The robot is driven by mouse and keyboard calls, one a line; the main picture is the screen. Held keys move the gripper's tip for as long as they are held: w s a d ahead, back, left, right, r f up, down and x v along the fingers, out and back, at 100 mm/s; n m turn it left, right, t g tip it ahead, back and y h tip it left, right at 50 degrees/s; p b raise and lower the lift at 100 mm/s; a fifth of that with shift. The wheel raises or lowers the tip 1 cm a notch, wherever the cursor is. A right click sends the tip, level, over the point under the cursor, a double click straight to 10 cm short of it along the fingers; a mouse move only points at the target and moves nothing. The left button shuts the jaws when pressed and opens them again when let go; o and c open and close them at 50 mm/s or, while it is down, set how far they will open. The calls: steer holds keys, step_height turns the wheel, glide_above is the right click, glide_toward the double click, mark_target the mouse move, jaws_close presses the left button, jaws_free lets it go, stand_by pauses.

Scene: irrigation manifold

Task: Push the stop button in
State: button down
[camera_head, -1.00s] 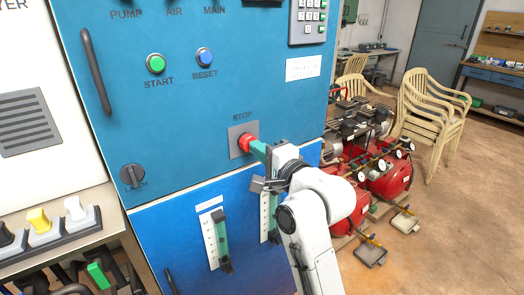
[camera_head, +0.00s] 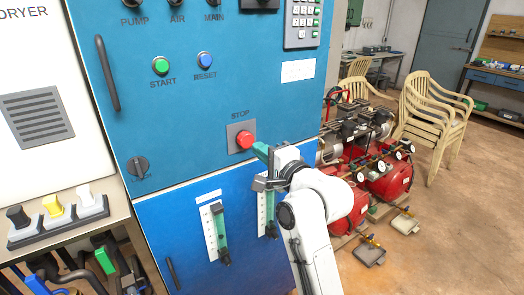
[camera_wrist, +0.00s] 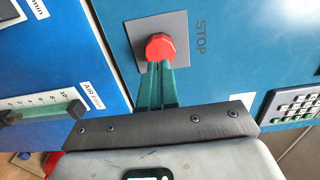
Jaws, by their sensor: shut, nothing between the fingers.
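The red stop button (camera_head: 245,140) sits on a grey square plate (camera_head: 233,131) below the word STOP, on the blue cabinet front. In the wrist view the button (camera_wrist: 160,47) is a red faceted knob, its near edge meeting the fingertips in the picture. My gripper (camera_head: 258,149) has green fingers and is shut and empty. Its tips are just right of and slightly below the button in the head view. In the wrist view my gripper (camera_wrist: 158,68) points at the button. A small gap seems to show in the head view; how deep the button sits is unclear.
A green START button (camera_head: 160,66) and blue RESET button (camera_head: 205,60) are higher on the panel. A dark knob (camera_head: 138,166) is at lower left. Slider gauges (camera_head: 220,235) lie below. Red compressors (camera_head: 385,180) stand right of the cabinet.

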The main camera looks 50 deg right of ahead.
steer(key=v, duration=1)
steer(key=shift+s, duration=0.25)
stand_by(0.3)
steer(key=s+a+f+n+g+y, duration=0.2)
steer(key=a+f+n+g, duration=0.25)
steer(key=f, duration=0.65)
steer(key=s+a+f+n+g+y, duration=0.1)
steer(key=s+a+f+n+g, duration=0.2)
steer(key=f+n, duration=0.5)
steer(key=s+a+f+n+g, duration=0.3)
steer(key=s+f+n+g, duration=0.1)
steer(key=s+f, duration=0.3)
steer(key=s+a+f+n+g+y, duration=0.1)
steer(key=s+a+f+n+g, duration=0.2)
steer(key=s+f, duration=0.4)
steer(key=shift+a+f+n+g, duration=0.4)
steer(key=shift+f+n+g, duration=0.1)
steer(key=shift+g, duration=0.45)
